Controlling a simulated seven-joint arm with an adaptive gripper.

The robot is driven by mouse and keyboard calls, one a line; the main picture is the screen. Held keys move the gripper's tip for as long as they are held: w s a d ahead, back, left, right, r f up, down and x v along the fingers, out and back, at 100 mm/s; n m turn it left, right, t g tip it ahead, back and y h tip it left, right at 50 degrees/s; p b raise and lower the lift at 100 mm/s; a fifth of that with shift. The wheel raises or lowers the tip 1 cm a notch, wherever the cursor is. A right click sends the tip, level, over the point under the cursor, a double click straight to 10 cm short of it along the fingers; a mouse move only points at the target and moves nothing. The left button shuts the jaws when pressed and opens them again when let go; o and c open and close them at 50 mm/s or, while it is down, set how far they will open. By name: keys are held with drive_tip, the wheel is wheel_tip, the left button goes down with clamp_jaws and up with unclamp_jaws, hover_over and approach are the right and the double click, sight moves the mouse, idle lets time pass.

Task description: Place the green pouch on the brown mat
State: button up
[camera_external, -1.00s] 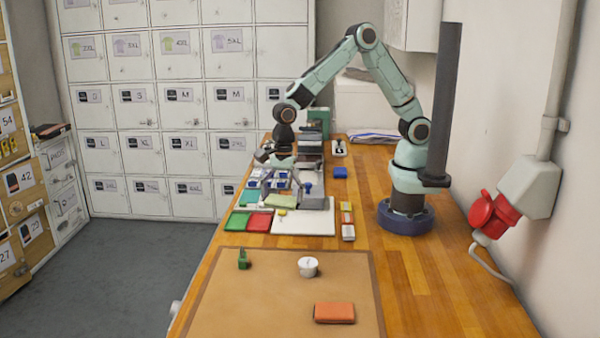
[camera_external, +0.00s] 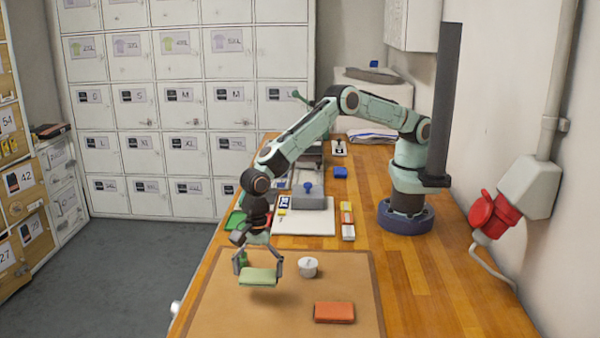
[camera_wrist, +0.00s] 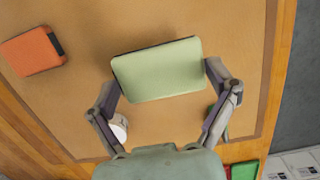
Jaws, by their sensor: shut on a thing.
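The light green pouch (camera_external: 258,277) is held between the fingers of my gripper (camera_external: 259,267). It hangs a little above the brown mat (camera_external: 225,315), with a shadow under it. In the wrist view the pouch (camera_wrist: 158,70) spans the gap between the two fingers of my gripper (camera_wrist: 163,82), which touch its left and right ends. The mat (camera_wrist: 200,20) fills most of that view behind it.
An orange pouch (camera_external: 334,312) lies on the mat to the right. A white cup (camera_external: 308,267) stands on the mat near my gripper. A small green object (camera_external: 242,257) is partly hidden behind my gripper. The mat's front left is clear.

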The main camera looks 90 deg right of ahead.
sight(256, 298)
drive_tip(key=shift+w+a+f, duration=0.3)
drive_tip(key=shift+f, duration=0.15)
drive_tip(key=shift+w+a+f, duration=0.1)
drive_tip(key=shift+f, duration=1.55)
drive_tip(key=shift+f, duration=0.1)
drive_tip(key=o, duration=0.9)
drive_tip(key=r, duration=0.4)
drive_tip(key=d+r, duration=0.1)
drive_tip(key=r, duration=0.7)
drive_tip(key=shift+d+r, duration=0.1)
drive_tip(key=shift+d, duration=0.15)
